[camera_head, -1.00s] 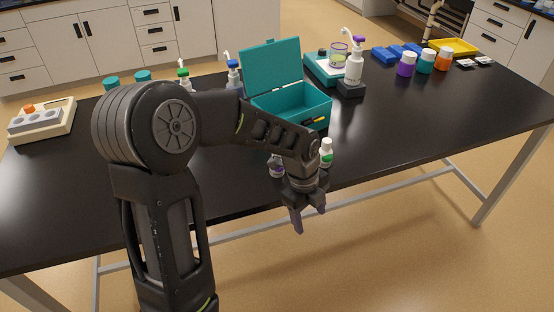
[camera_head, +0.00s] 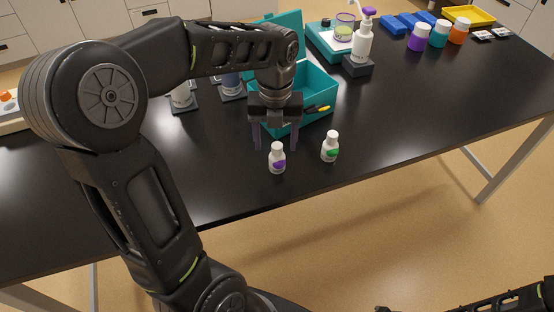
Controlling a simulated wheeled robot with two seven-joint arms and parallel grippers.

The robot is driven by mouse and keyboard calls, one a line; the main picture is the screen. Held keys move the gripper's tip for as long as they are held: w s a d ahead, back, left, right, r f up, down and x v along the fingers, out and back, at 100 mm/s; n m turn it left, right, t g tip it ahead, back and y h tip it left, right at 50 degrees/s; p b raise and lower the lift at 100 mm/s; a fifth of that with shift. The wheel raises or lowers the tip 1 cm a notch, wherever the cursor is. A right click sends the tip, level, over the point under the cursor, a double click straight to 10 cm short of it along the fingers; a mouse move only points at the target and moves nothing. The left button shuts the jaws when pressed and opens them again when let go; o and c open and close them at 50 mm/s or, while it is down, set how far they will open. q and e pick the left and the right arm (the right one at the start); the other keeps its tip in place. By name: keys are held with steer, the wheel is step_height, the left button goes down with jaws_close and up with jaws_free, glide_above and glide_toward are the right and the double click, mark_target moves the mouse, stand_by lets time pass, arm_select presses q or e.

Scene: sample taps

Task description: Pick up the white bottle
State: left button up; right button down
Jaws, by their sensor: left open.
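Two small white bottles stand upright near the front edge of the black table. One has a purple label (camera_head: 277,158), the other, to its right, a green label (camera_head: 330,147). My left gripper (camera_head: 275,137) points down with its fingers spread and nothing between them. In the picture its fingertips are just above and to either side of the purple-labelled bottle's cap. The bottle shows unobstructed, and I cannot tell the exact gap in depth. Part of my right arm shows at the bottom right; its gripper does not show clearly.
An open teal box (camera_head: 318,88) stands right behind my left gripper. A white pump bottle (camera_head: 363,45) on a dark stand is farther back. Coloured jars (camera_head: 419,38) and a yellow tray (camera_head: 468,16) are at the back right. The table right of the small bottles is clear.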

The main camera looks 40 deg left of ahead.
mark_target(277, 159)
arm_select(q)
steer(key=shift+f, duration=1.1)
steer(key=shift+w+f+p, duration=0.15)
steer(key=shift+f+p, duration=0.1)
steer(key=shift+f, duration=1.05)
steer(key=shift+w+f+p, duration=0.1)
steer(key=shift+f+p, duration=0.15)
steer(key=shift+f, duration=1.05)
steer(key=shift+c, duration=0.2)
jaws_close()
